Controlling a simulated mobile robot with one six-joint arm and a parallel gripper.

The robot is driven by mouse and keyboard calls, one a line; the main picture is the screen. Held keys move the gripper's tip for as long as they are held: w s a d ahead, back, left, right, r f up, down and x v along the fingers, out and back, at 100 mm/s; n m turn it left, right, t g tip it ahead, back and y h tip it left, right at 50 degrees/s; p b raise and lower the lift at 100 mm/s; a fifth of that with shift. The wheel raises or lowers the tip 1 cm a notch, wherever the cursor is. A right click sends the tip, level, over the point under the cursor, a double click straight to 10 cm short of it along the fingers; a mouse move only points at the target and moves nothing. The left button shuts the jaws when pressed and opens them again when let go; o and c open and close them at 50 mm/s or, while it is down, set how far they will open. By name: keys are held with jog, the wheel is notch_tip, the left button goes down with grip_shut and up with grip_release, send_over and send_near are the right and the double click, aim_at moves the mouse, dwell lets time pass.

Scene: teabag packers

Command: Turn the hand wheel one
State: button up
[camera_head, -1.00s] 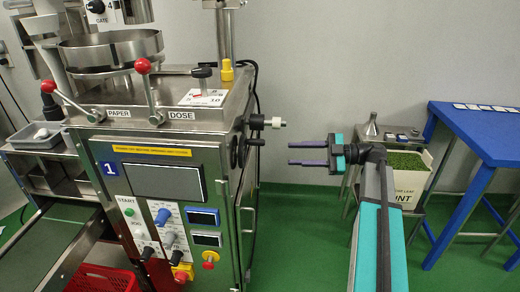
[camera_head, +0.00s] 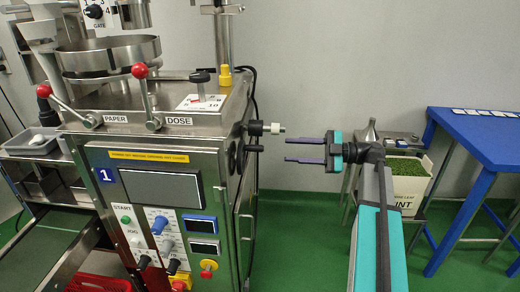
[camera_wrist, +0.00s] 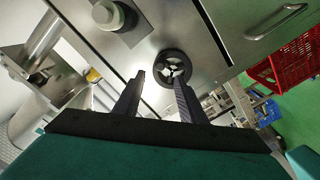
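The hand wheel (camera_wrist: 172,68) shows in the wrist view as a small black spoked wheel on the steel side of machine 1. In the head view a dark round part on that side, seen edge-on, looks like the same wheel (camera_head: 236,153). My gripper (camera_head: 286,151) is open and empty, right of the machine, with its two dark fingers pointing left at it. There is a gap between the fingertips and the machine side. In the wrist view my gripper (camera_wrist: 159,78) has the wheel beyond its tips, nearer the right finger, whose tip overlaps the wheel's lower edge.
A black shaft with a white end (camera_head: 274,129) sticks out of the machine side, above the wheel and left of my fingertips. A blue table (camera_head: 489,138) and a white leaf bin (camera_head: 405,199) stand at the right. Green floor (camera_head: 300,245) lies open below.

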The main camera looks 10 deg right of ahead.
aim_at(260, 149)
jog(key=x, duration=1.1)
jog(key=shift+a+f, duration=0.1)
jog(key=shift+a, duration=0.05)
jog(key=shift+c, duration=0.2)
grip_shut()
